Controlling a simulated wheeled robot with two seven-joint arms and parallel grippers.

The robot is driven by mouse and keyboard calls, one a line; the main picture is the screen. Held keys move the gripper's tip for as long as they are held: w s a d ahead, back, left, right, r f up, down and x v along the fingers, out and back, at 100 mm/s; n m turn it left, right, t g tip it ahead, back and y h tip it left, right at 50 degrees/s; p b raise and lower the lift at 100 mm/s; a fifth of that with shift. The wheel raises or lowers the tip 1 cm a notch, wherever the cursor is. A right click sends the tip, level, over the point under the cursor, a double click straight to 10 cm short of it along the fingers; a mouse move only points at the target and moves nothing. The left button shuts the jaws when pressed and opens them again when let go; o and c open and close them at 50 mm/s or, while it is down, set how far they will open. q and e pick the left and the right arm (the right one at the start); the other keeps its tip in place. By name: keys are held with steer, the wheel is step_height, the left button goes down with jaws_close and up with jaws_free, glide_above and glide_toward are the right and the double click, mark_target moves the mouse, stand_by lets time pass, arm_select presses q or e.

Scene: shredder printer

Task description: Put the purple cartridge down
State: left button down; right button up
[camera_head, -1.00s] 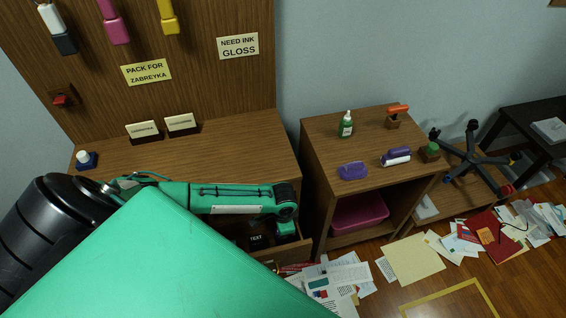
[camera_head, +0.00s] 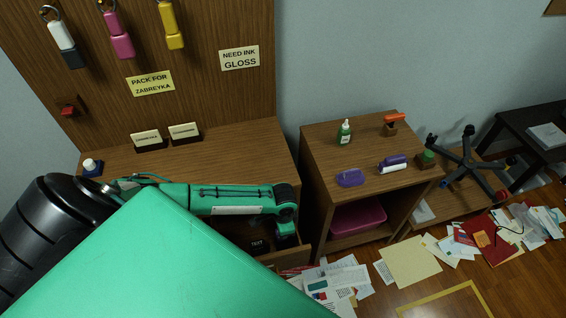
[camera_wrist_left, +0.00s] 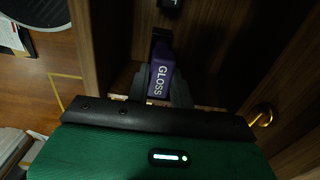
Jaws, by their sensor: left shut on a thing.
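The purple cartridge (camera_wrist_left: 161,76), labelled GLOSS, is between the fingers of my left gripper (camera_wrist_left: 155,88) in the left wrist view. The gripper is shut on it. In the head view my left gripper (camera_head: 286,236) hangs at the open drawer (camera_head: 285,257) of the wooden desk. I cannot tell whether the cartridge touches the drawer floor. A black cartridge labelled TEXT (camera_head: 257,244) is in the drawer, left of the gripper. My right gripper is not in view.
A wooden cabinet (camera_head: 325,150) to the right holds a purple object (camera_head: 350,178), a purple and white roll (camera_head: 393,164) and a green bottle (camera_head: 345,132). White, pink and yellow tags hang on the back panel. Papers (camera_head: 340,280) litter the floor.

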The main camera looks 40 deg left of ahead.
arm_select(q)
steer(key=shift+r+p, duration=0.65)
steer(key=shift+r, duration=0.3)
steer(key=shift+f, duration=0.1)
